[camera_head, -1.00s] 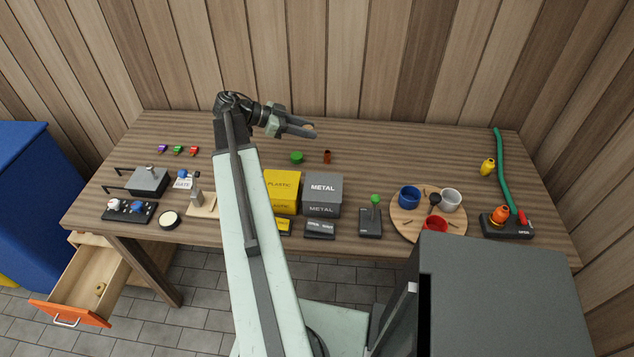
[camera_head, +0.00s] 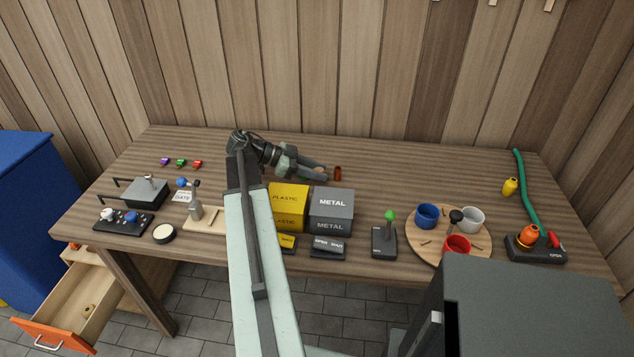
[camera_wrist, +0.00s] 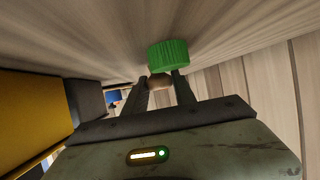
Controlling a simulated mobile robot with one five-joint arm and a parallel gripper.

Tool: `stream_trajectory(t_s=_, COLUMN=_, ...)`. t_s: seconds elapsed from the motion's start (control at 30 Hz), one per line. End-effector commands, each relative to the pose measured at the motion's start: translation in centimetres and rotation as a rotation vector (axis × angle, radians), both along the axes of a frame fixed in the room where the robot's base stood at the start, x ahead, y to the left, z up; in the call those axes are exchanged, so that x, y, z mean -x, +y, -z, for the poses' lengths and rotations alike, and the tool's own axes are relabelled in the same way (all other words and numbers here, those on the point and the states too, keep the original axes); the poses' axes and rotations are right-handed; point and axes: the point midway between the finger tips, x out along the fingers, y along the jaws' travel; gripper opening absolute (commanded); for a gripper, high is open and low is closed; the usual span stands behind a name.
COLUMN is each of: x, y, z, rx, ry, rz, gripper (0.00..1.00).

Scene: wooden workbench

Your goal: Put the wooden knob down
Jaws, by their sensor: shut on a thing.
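The wooden knob (camera_wrist: 157,80) shows in the wrist view as a small light-brown piece between the two dark fingers of my gripper (camera_wrist: 162,88). The fingers are shut on it and hide part of it. In the head view my gripper (camera_head: 323,175) is low over the back of the workbench (camera_head: 420,170), behind the yellow and grey boxes. I cannot make out the knob clearly there, nor tell whether it touches the wood.
A green ribbed cap (camera_wrist: 168,53) is close to the fingertips, mostly hidden in the head view. A small copper-brown cylinder (camera_head: 338,173) stands just right of my gripper. The yellow box (camera_head: 289,205) and grey metal box (camera_head: 331,207) stand in front. The bench is clear farther right.

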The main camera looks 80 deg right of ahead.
Motion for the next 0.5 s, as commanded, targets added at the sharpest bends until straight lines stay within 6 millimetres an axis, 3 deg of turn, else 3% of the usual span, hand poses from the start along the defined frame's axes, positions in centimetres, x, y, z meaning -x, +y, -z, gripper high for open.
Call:
stream_trajectory(t_s=0.03, x=0.02, y=0.0, z=0.97, rx=0.0, ry=0.0, rz=0.0, gripper=0.0)
stream_trajectory(t_s=0.37, x=0.04, y=-0.01, z=0.94, rx=0.0, ry=0.0, rz=0.001, gripper=0.0)
stream_trajectory(t_s=0.4, x=0.05, y=-0.01, z=0.86, rx=0.0, ry=0.0, rz=0.001, gripper=0.37)
stream_trajectory(t_s=0.47, x=0.05, y=-0.01, z=0.79, rx=0.0, ry=0.0, rz=0.001, gripper=0.54)
stream_trajectory(t_s=0.5, x=0.06, y=-0.02, z=0.79, rx=0.0, ry=0.0, rz=0.001, gripper=0.54)
